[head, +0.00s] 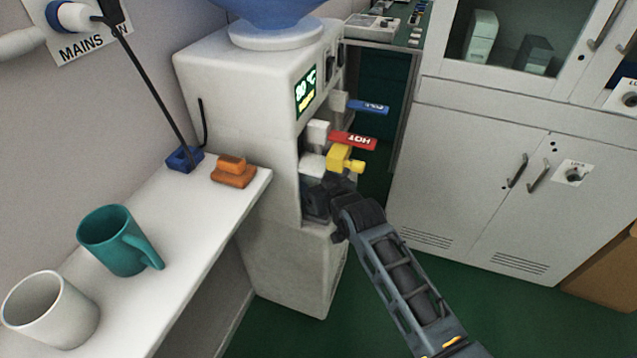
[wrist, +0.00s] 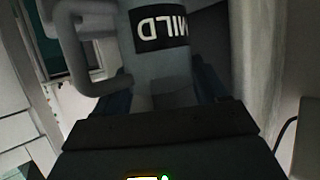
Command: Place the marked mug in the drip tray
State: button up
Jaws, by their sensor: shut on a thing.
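In the wrist view a grey mug (wrist: 155,62) with a black label and light lettering, seemingly "MILD" reversed, stands between the jaws of my gripper, its handle-like loop to the left. In the head view my dark gripper (head: 330,197) is at the dispenser's recess, low under the taps. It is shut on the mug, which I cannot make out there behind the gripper. The drip tray cannot be made out; the recess floor is hidden by my gripper. I cannot tell whether the mug touches it.
The white dispenser (head: 235,110) has a blue lever (head: 368,107), a red "HOT" lever (head: 352,141) and a yellow tap part (head: 343,158) close above my gripper. A teal mug (head: 115,242) and a white mug (head: 55,318) stand on the left shelf (head: 190,225). Cabinets (head: 480,175) stand right.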

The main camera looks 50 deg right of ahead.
jog(key=shift+f, duration=0.1)
jog(key=o, duration=1.3)
jog(key=shift+s, duration=0.1)
jog(key=v, duration=1.2)
jog(key=shift+p, duration=0.3)
